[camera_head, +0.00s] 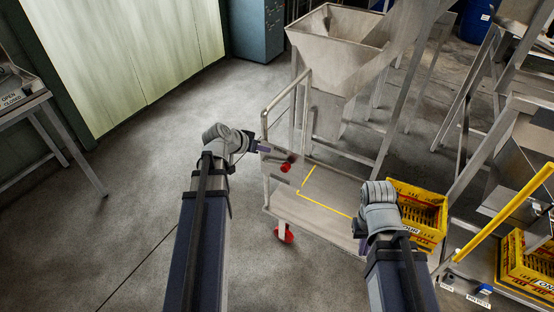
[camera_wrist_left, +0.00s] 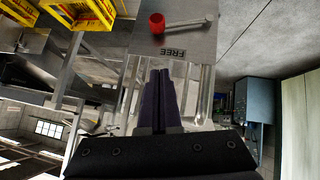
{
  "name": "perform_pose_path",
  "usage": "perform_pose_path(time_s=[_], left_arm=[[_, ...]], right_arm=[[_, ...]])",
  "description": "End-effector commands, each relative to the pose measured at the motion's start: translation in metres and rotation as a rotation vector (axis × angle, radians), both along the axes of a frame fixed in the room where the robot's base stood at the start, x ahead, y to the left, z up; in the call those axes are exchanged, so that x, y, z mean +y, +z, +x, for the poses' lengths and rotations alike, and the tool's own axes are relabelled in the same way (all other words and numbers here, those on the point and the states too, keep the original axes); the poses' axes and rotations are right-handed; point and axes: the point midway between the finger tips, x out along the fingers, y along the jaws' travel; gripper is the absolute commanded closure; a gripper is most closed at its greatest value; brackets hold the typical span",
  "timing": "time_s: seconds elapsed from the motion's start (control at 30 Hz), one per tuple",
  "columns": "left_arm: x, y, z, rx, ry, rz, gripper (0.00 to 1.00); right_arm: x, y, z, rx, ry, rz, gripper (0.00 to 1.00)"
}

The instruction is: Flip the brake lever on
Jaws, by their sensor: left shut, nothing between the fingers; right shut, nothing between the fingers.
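The brake lever (camera_wrist_left: 185,25) is a grey rod with a red knob (camera_wrist_left: 157,23), mounted on a grey plate marked "FREE" in the left wrist view. In the head view its red knob (camera_head: 286,167) shows at the handle end of a grey cart (camera_head: 318,200). My left gripper (camera_head: 266,149) is just left of the knob and a little above it in the picture, apart from it. Its fingers (camera_wrist_left: 160,74) are closed together and empty, pointing toward the plate. My right gripper (camera_head: 361,245) is mostly hidden by its own wrist, over the cart's near right corner; it is shut and empty.
The cart has an upright rail (camera_head: 287,97) and a red-wheeled caster (camera_head: 284,235). A metal hopper (camera_head: 335,45) stands behind it. Yellow crates (camera_head: 420,210) and a machine frame with a yellow bar (camera_head: 505,212) are at right.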

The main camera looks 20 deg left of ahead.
Motion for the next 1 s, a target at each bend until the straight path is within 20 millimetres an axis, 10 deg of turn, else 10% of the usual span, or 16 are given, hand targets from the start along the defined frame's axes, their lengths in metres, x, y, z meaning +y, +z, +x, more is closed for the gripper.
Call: perform_pose_path(time_s=[0.57, 1.0], left_arm=[[-0.027, -0.078, 0.072, 0.001, -0.002, -0.001, 1.0], [-0.035, -0.107, 0.065, 0.001, -0.001, 0.001, 1.0]], right_arm=[[0.0, -0.078, 0.0, 0.0, 0.001, 0.0, 1.0], [0.0, -0.106, 0.0, 0.0, 0.001, 0.0, 1.0]])
